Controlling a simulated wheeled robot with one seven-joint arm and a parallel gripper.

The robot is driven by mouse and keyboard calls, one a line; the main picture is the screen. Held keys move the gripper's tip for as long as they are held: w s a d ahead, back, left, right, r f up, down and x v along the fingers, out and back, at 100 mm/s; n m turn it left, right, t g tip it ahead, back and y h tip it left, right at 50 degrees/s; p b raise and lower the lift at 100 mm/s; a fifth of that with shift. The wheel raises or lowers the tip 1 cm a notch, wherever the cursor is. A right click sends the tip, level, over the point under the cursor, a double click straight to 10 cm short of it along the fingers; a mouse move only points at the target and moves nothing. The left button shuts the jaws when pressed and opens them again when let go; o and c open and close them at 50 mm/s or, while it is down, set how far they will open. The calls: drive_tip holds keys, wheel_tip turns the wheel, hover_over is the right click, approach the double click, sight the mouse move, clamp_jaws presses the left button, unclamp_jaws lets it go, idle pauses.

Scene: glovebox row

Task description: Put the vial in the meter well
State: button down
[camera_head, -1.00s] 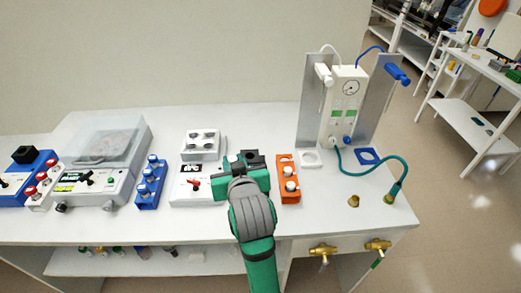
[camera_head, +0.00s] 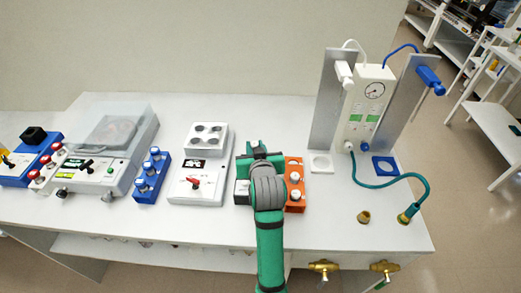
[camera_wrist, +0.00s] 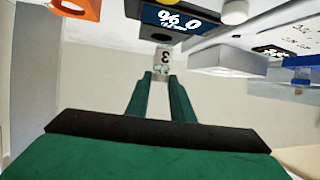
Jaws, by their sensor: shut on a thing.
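My gripper (camera_head: 260,152) is over the bench between the white unit with a red knob and the orange rack. In the wrist view my gripper (camera_wrist: 164,80) is shut on a small pale vial (camera_wrist: 163,62) with a label marked 3. The meter (camera_wrist: 185,22) has a dark display reading 0 % and a dark opening by the vial's far end. I cannot tell whether the vial's end is inside the opening or just short of it. In the head view my arm hides the vial and most of the meter (camera_head: 242,192).
The orange rack (camera_head: 295,184) with white-capped vials stands close on the right. The white unit with a red knob (camera_head: 196,183) stands on the left, with a blue rack (camera_head: 151,177) beyond. A gas stand (camera_head: 364,110) and teal hose are further right. Bare bench lies in front.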

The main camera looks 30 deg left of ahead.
drive_tip(key=shift+w+a+f, duration=0.15)
drive_tip(key=shift+w+f, duration=0.25)
drive_tip(key=shift+f, duration=0.1)
drive_tip(key=f, duration=0.1)
drive_tip(key=w+f, duration=0.1)
drive_tip(key=f, duration=0.1)
drive_tip(key=shift+a, duration=0.15)
drive_tip(key=shift+s+f, duration=0.15)
drive_tip(key=shift+f, duration=0.3)
drive_tip(key=shift+f, duration=0.15)
drive_tip(key=c, duration=1.5)
unclamp_jaws()
drive_tip(key=shift+c, duration=0.2)
